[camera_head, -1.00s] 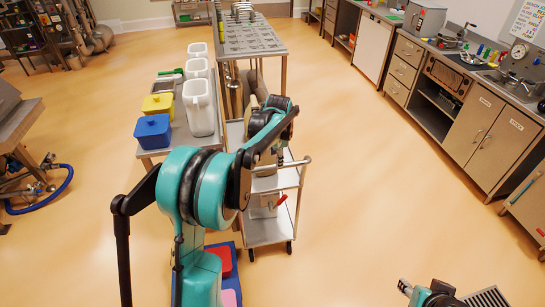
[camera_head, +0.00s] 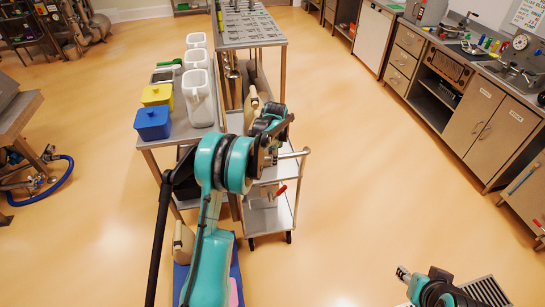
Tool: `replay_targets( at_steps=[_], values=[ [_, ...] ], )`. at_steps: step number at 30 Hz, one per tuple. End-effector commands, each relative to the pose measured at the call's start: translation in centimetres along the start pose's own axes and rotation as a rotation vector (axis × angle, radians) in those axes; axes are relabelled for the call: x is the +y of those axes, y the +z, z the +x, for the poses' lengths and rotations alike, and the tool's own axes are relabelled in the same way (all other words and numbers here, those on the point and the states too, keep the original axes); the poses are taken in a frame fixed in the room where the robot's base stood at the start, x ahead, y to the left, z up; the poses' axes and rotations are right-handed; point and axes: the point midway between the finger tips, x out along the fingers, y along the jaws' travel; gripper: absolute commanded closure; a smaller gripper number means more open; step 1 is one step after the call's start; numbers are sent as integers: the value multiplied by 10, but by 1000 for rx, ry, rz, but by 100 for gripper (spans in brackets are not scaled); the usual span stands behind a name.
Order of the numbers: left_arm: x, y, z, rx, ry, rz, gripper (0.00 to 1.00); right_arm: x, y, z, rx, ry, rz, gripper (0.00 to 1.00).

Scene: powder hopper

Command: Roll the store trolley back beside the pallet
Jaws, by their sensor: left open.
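The store trolley (camera_head: 268,220) is a small grey metal cart with a push handle (camera_head: 292,155); it stands at the front end of the long table, partly hidden by my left arm. A red-handled part (camera_head: 281,191) shows on it. My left gripper (camera_head: 268,158) is open, by the trolley's handle end; its fingertips are mostly hidden, and I cannot tell whether it touches the handle. A blue base (camera_head: 236,268), perhaps the pallet, shows low behind my arm with a tan canister (camera_head: 183,243) beside it. My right gripper (camera_head: 403,273) is at the lower right, away from the trolley.
A side table (camera_head: 180,132) left of the trolley holds a blue box (camera_head: 152,122), a yellow box (camera_head: 157,94) and white containers (camera_head: 198,97). Cabinets (camera_head: 480,120) line the right side. The floor (camera_head: 365,190) between trolley and cabinets is clear. A floor grate (camera_head: 487,291) lies lower right.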

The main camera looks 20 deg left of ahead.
Motion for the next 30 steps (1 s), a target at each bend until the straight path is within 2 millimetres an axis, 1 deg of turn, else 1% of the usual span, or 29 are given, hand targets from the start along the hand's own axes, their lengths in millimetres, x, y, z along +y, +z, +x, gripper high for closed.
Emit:
replay_targets(
  at_steps=[7,8,9,12,19,23,26,30],
  values=[
    [0,0,1,0,0,0,59,0,0,0,0,0,0,60],
    [0,0,1,0,0,0,67,0,0,0,0,0,0,60],
    [0,0,1,0,0,0,78,0,0,0,0,0,0,60],
    [0,0,1,0,0,0,100,0,0,0,0,0,0,60],
    [1,0,0,0,0,0,100,0,0,0,0,0,0,60],
    [7,0,-1,0,1,0,100,0,1,1,0,0,0,60],
    [18,0,-2,0,3,0,100,0,2,2,0,0,0,60],
    [42,0,-6,0,5,2,100,0,4,5,0,0,0,60]
  ],
)
